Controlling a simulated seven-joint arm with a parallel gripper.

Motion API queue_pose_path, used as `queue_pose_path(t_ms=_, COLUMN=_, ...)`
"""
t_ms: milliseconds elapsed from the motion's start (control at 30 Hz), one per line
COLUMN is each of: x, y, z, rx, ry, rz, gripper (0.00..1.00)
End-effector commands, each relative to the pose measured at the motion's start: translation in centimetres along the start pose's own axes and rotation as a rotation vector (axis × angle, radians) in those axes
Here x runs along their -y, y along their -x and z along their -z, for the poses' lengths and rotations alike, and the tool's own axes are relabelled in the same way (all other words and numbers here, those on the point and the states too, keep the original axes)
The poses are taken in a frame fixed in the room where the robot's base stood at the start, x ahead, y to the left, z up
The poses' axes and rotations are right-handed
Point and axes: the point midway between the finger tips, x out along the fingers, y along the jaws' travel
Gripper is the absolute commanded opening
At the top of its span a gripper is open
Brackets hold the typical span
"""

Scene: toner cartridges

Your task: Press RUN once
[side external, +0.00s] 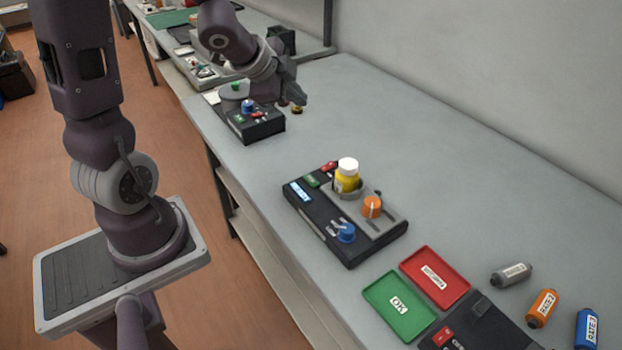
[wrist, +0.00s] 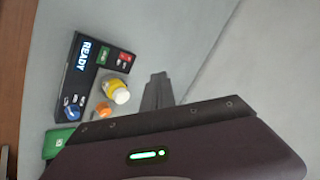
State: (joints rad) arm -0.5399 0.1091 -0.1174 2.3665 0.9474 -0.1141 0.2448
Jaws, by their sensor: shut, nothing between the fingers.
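A dark device (side external: 345,255) stands on the grey bench, its display (wrist: 87,53) reading READY in the wrist view. A green button (side external: 311,181) and a red button (side external: 329,167) sit beside each other near the display; their labels are too small to read for certain. The green button (wrist: 104,55) also shows in the wrist view. A yellow cartridge (side external: 347,181) with a white cap stands upright in the device. My gripper (side external: 299,101) is shut and empty, beyond the device and apart from it. Its fingers (wrist: 157,88) show right of the device in the wrist view.
The device has an orange knob (side external: 372,207) and a blue knob (side external: 345,232). A second dark device (side external: 262,128) stands near my gripper. Green (side external: 385,311) and red (side external: 452,262) trays and several loose cartridges lie at the near end. The bench between the devices is clear.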

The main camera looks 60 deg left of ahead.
Motion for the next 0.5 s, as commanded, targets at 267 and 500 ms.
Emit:
queue_pose_path(t_ms=267, x=-5.5, y=-5.8, z=-0.7, rx=-0.355, ry=-0.205, rz=-0.218, gripper=0.0)
queue_pose_path(t_ms=500, x=-6.4, y=-5.9, z=-0.5, rx=-0.422, ry=-0.223, rz=-0.244, gripper=0.0)
